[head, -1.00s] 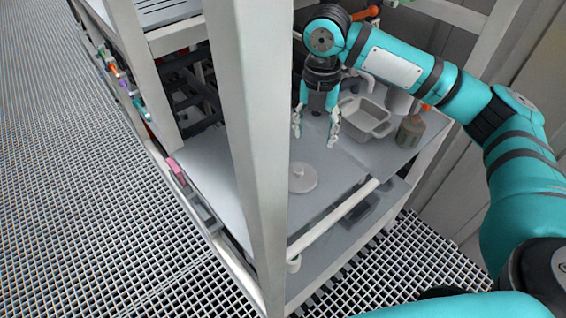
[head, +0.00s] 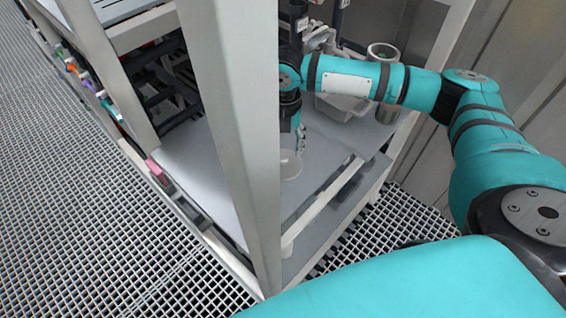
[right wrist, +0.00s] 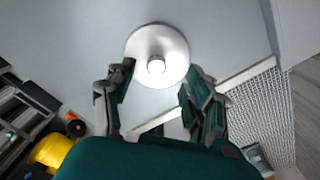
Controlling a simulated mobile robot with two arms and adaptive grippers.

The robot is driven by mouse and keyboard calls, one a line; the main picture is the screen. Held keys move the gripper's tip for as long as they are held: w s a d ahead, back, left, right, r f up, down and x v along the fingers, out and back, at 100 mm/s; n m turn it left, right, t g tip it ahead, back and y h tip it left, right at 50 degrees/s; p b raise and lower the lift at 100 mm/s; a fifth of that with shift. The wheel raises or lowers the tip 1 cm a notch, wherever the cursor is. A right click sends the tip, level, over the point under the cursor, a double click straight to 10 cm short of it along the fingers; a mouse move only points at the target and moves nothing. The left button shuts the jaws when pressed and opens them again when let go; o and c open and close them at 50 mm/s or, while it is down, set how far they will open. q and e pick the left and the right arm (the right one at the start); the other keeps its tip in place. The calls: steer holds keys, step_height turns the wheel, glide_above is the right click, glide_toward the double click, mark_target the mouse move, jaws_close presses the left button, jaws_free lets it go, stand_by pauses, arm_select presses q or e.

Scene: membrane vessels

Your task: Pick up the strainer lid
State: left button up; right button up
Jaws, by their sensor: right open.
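The strainer lid (head: 291,168) is a pale round disc lying flat on the grey shelf. In the right wrist view the lid (right wrist: 138,45) shows whole, with a small round knob at its middle. My right gripper (head: 296,140) is above the lid, partly hidden behind the white post in the head view. In the right wrist view my right gripper (right wrist: 158,80) is open, its fingers apart, with the knob lined up between and ahead of the tips. Nothing is between the fingers. My left gripper is not in view.
A white upright post (head: 232,130) stands left of my right gripper. A pale rail (head: 325,205) runs along the shelf's edge. A grey basin (head: 340,106) and a metal cylinder (head: 384,52) stand behind my right arm. The grey shelf (head: 205,170) is clear left of the post.

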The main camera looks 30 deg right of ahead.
mark_target(283, 157)
steer(key=shift+s+a+f+p, duration=0.1)
steer(key=shift+a+f+p, duration=0.1)
steer(key=shift+f, duration=1.15)
steer(key=shift+a+f+p, duration=0.1)
steer(key=shift+f+p, duration=0.1)
steer(key=shift+f, duration=1.1)
jaws_close()
